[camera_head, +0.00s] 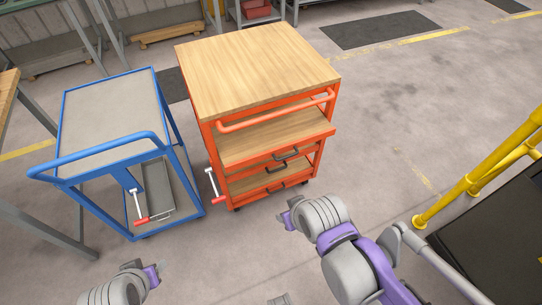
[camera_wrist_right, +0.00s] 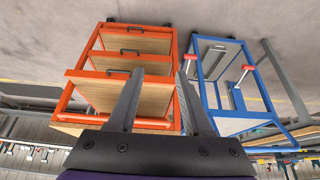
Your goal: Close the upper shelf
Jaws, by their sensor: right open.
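The orange cart (camera_head: 209,135) has a wooden top (camera_head: 255,65) and shelves beneath it. Its upper shelf (camera_head: 262,140), a wooden board with an orange front edge, sticks out toward me below the push bar. This shelf also shows upside down in the right wrist view (camera_wrist_right: 105,92). My right gripper (camera_head: 286,213) is in front of the cart, apart from it. Its two dark fingers are spread and empty in the right wrist view (camera_wrist_right: 160,73). My left gripper (camera_head: 156,272) is low at the left, away from the cart; its finger opening is not clear.
A blue cart (camera_head: 92,167) with a grey top stands close to the left of the orange cart. Dark handles (camera_head: 285,154) sit under the upper shelf. A yellow rail (camera_head: 480,170) stands at the right. The floor in front of the orange cart is clear.

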